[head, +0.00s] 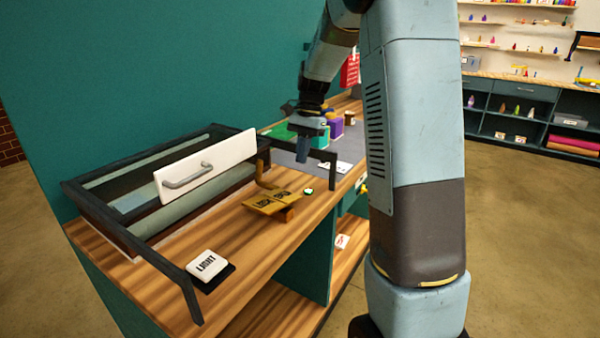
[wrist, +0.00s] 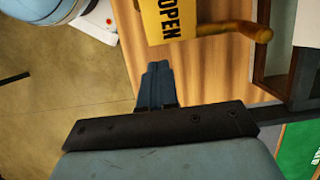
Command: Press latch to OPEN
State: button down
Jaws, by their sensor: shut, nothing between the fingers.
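The latch is a yellow rocker plate (head: 268,203) on the wooden bench, with dark lettering on two halves. A wooden block shows under it. Its half marked OPEN (wrist: 168,20) shows at the top of the wrist view; the other half is out of that frame. A brass-coloured arm (head: 265,178) rises behind the plate and also shows in the wrist view (wrist: 235,29). My gripper (head: 302,158) is shut and empty, pointing down above the bench, beyond and right of the plate. In the wrist view its fingertips (wrist: 157,68) are apart from the OPEN half.
A dark-framed case (head: 130,205) with a white handled front panel (head: 205,165) stands left of the latch. A white LIGHT button (head: 207,265) sits near the front. A small green round piece (head: 308,190) lies right of the plate. A dark rail (head: 332,165) stands near my gripper.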

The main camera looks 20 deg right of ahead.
jog(key=v, duration=0.4)
jog(key=shift+r, duration=0.25)
jog(key=s+a+r+n+t+h, duration=0.1)
jog(key=s+a+r+n+t, duration=0.2)
jog(key=s, duration=0.5)
jog(key=s+r+n+t+h, duration=0.1)
jog(key=s+r+n, duration=0.1)
jog(key=s+r, duration=0.45)
jog(key=s+f+n+t, duration=0.1)
jog(key=s+n, duration=0.1)
jog(key=s, duration=0.6)
jog(key=s+a+f+n+t, duration=0.1)
jog(key=s+f+n+t, duration=0.1)
jog(key=s, duration=0.5)
jog(key=shift+s+f+n+t+h, duration=0.3)
jog(key=shift+s+n, duration=0.1)
jog(key=shift+n, duration=0.3)
jog(key=c, duration=1.8)
grip_release()
jog(key=shift+a, duration=0.1)
